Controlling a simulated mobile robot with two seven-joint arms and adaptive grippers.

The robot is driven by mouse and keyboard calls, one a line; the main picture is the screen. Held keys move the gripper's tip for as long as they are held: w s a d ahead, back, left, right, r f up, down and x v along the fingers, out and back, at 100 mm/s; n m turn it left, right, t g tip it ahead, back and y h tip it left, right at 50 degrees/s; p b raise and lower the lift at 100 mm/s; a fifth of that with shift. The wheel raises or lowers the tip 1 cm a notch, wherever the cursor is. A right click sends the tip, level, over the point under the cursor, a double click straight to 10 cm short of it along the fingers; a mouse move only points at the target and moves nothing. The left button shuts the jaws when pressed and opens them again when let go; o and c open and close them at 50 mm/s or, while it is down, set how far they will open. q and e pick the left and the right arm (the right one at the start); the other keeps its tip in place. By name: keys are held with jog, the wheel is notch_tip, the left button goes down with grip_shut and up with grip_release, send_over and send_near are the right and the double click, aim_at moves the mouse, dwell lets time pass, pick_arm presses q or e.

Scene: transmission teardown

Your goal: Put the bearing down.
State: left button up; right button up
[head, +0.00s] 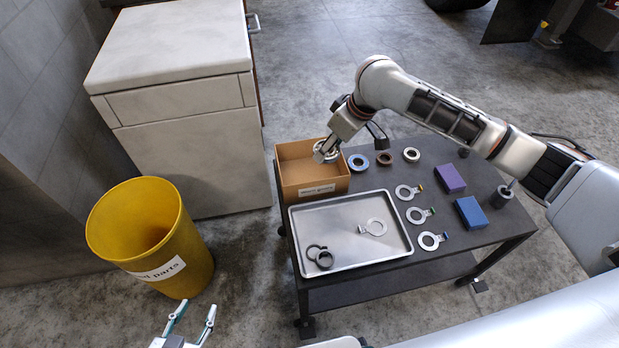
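My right gripper (328,147) reaches in from the right and hangs over the open cardboard box (313,178) at the table's back left corner. A silvery bearing ring (326,150) is at its fingertips, at the height of the box's rim or a little above. The gripper appears shut on it, though the fingers partly hide it.
A metal tray (340,215) holds dark rings and a tabbed ring. Several rings, purple and blue blocks (470,212) and a dark cylinder (502,196) crowd the dark table (490,240). A yellow bin (150,235) and a pale cabinet (185,110) stand at left.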

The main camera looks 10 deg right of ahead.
jog(key=w+a+r+n+b, duration=0.1)
jog(key=w+a+r+n, duration=0.15)
jog(key=w, duration=0.45)
jog(key=g+b, duration=0.1)
jog(key=b, duration=0.2)
send_over(309, 176)
jog(key=s+d, duration=0.1)
notch_tip(309, 176, down, 6)
jog(key=f, duration=0.1)
jog(key=shift+y, duration=0.4)
notch_tip(309, 176, down, 8)
jog(key=shift+w+r+b, duration=0.1)
jog(key=shift+r+b, duration=0.1)
jog(key=shift+b, duration=1)
notch_tip(309, 176, down, 6)
jog(key=shift+d+r+b, duration=0.1)
jog(key=shift+r+b, duration=0.15)
jog(key=shift+b, duration=0.7)
jog(key=shift+f, duration=0.15)
jog(key=shift+c, duration=0.7)
pick_arm(q)
jog(key=shift+w+d+f+h, duration=0.3)
jog(key=shift+w+d+f, duration=0.45)
jog(key=shift+d, duration=0.05)
pick_arm(e)
jog(key=shift+r, duration=0.25)
jog(key=shift+f, duration=0.1)
